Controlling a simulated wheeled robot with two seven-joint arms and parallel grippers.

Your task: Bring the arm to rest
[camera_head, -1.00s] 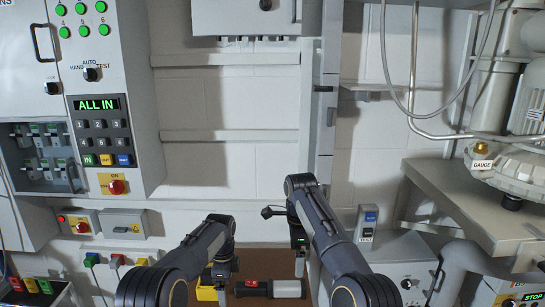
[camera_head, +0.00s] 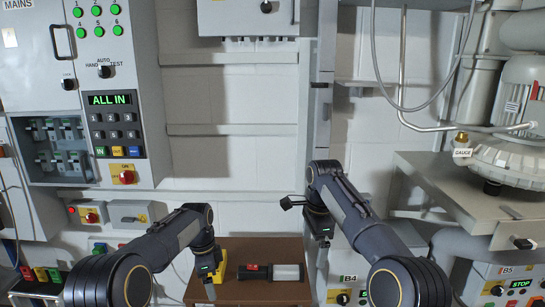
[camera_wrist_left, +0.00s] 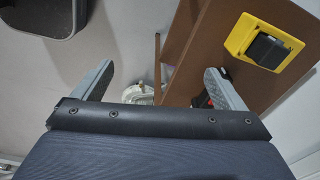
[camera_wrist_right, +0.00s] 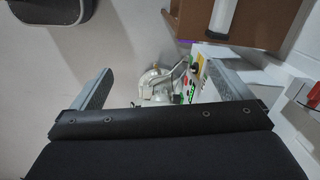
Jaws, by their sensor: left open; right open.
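My right gripper (camera_head: 322,254) hangs down right of centre in the head view, beside the right edge of a brown shelf. In the right wrist view its two grey fingers (camera_wrist_right: 165,88) stand wide apart with nothing between them. My left gripper (camera_head: 208,284) hangs over the left part of the brown shelf, in front of a yellow item. In the left wrist view its fingers (camera_wrist_left: 160,88) are also apart and empty. Both arms are bent, with their grippers pointing down.
The brown shelf (camera_head: 262,250) holds a black and white torch-like cylinder (camera_head: 272,272) and the yellow item (camera_head: 220,268). A control cabinet (camera_head: 113,65) stands left. A grey bench (camera_head: 445,195) with a pump-like machine (camera_head: 515,155) stands right.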

